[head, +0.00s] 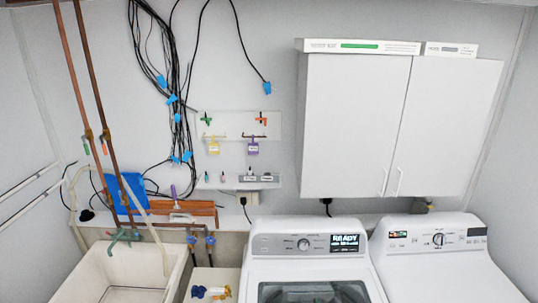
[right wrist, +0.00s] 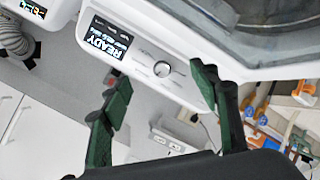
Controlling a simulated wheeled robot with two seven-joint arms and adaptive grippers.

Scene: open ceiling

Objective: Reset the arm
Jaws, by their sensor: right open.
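My right gripper (right wrist: 160,78) shows in the right wrist view, with its two green-padded fingers spread apart and nothing between them. The fingers lie in front of the white washer (right wrist: 140,60), which looks upside down there. Its dark READY display (right wrist: 108,38) and round knob (right wrist: 162,68) show near the fingers. I cannot tell whether the fingers touch the washer. In the head view the washer (head: 304,243) stands at the bottom centre, and neither arm can be made out. My left gripper is not in view.
A utility sink (head: 170,275) stands left of the washer, with small blue and yellow items (head: 211,292) between them. A white dryer (head: 450,265) is on the right.

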